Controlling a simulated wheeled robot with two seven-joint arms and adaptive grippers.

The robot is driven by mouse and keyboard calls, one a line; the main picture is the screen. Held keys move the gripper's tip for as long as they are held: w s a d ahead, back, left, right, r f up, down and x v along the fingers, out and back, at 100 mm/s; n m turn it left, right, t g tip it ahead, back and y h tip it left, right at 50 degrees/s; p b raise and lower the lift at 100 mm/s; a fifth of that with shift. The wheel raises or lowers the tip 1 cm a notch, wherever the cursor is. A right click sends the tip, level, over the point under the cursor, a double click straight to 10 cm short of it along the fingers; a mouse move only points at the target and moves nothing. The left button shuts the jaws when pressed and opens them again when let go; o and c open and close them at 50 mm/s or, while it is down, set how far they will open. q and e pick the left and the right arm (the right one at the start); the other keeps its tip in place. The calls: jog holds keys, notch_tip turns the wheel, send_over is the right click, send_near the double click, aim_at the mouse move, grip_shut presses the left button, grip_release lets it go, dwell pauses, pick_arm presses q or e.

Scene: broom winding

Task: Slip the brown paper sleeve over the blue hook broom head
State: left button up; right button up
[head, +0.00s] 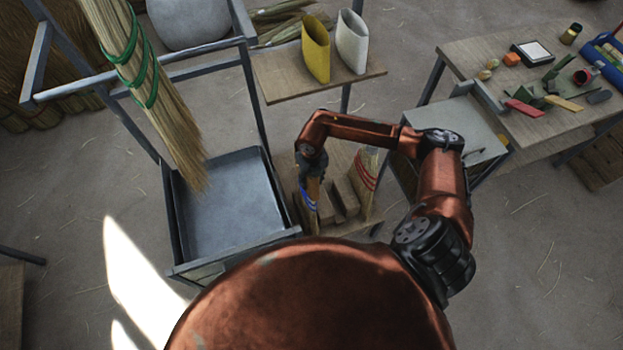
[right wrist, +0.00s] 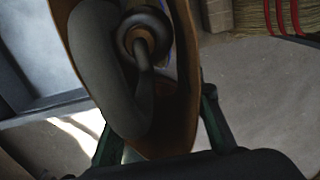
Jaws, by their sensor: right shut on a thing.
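My right gripper (head: 313,165) points down above the lower wooden stand and is shut on the brown paper sleeve (head: 314,187). In the right wrist view its fingers (right wrist: 160,135) lie on either side of the sleeve (right wrist: 186,110), whose open rim faces the camera. A dark grey hook and its round collar (right wrist: 143,38) show inside that opening. Below the gripper in the head view, the blue-banded broom head (head: 308,202) stands partly hidden by sleeve and gripper. How far the sleeve covers it I cannot tell. My left gripper is out of view.
A red-banded broom head (head: 364,172) stands close on the right, with wooden blocks (head: 343,193) between. Yellow (head: 316,52) and white (head: 352,42) sleeves stand on a shelf above. A metal tray (head: 232,205) and hanging straw bundle (head: 150,80) are on the left.

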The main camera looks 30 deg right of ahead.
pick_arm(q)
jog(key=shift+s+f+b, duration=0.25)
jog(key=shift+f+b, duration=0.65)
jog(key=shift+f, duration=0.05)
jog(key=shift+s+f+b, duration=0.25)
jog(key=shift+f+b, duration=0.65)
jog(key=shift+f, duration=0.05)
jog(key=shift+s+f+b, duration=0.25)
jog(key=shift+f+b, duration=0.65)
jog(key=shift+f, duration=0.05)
pick_arm(e)
jog(key=shift+f, duration=4.8)
jog(key=shift+r+p, duration=2.5)
jog(key=shift+r, duration=0.8)
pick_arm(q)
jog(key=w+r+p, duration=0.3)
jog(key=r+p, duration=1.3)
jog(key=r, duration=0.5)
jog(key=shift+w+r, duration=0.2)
pick_arm(e)
notch_tip(320, 180, up, 25)
jog(key=shift+r, duration=0.2)
